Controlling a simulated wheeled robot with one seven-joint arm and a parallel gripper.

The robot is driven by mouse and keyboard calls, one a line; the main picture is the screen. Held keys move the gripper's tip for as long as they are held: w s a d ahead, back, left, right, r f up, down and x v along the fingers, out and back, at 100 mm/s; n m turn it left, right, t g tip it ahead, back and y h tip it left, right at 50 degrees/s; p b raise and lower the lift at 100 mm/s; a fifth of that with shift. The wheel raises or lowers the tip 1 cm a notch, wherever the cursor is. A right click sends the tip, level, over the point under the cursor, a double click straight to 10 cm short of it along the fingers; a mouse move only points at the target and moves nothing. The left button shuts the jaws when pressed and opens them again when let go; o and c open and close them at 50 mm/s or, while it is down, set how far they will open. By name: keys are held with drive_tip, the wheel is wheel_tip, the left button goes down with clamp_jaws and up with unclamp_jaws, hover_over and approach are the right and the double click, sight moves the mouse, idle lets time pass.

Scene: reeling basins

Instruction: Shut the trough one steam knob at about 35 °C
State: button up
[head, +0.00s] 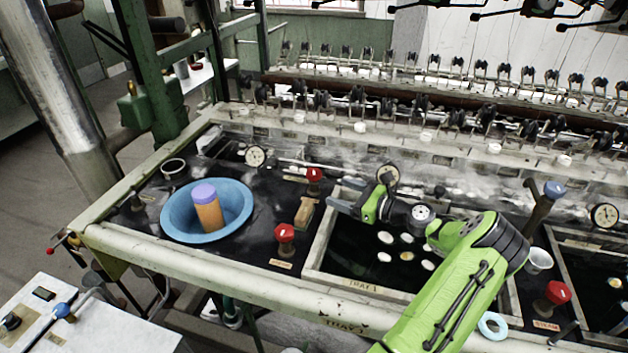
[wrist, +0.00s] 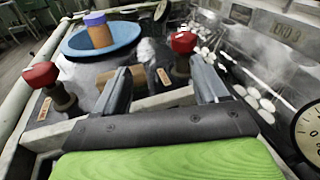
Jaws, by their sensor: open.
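A red knob (head: 285,235) stands at the front left of the trough marked tray 1 (head: 312,262); it also shows in the wrist view (wrist: 40,76). A second red knob (head: 314,175) stands behind it and shows in the wrist view (wrist: 183,42) just beyond my right finger. A third red knob (head: 557,292), labelled steam, is right of the trough. I cannot tell which belongs to trough one. My gripper (head: 342,196) is open and empty over the trough's back left, apart from the knobs.
A blue basin (head: 172,228) holding an orange cylinder with a purple top (head: 209,212) is at the left. A wooden block (head: 304,212) lies between the left knobs. A blue-topped handle (head: 553,189) and a white cup (head: 539,261) stand at the right. Pale cocoons float in the trough.

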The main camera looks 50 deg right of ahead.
sight(313, 171)
drive_tip(key=s+d+m+t+h, duration=0.1)
drive_tip(key=s+d+m+h, duration=0.1)
drive_tip(key=s+d+m, duration=0.1)
drive_tip(key=w+b, duration=0.1)
drive_tip(key=w, duration=0.4)
drive_tip(key=w+b, duration=0.1)
drive_tip(key=w, duration=0.4)
drive_tip(key=w+a+b, duration=0.1)
drive_tip(key=w, duration=0.5)
drive_tip(key=shift+f, duration=0.4)
drive_tip(key=c, duration=1)
drive_tip(key=shift+o, duration=0.2)
drive_tip(key=h+p, duration=0.1)
drive_tip(key=m+h+p, duration=0.1)
drive_tip(key=shift+a+r+p, duration=0.1)
drive_tip(key=shift+r+p, duration=0.25)
drive_tip(key=shift+p, duration=0.05)
drive_tip(key=m+h+p, duration=0.2)
drive_tip(key=shift+f+h, duration=0.1)
drive_tip(key=shift+h, duration=0.3)
drive_tip(key=shift+f+m+h+p, duration=0.25)
drive_tip(key=shift+m+h+p, duration=0.25)
drive_tip(key=shift+h+p, duration=0.35)
drive_tip(key=shift+g, duration=0.3)
drive_tip(key=o, duration=1)
drive_tip(key=shift+c, duration=0.2)
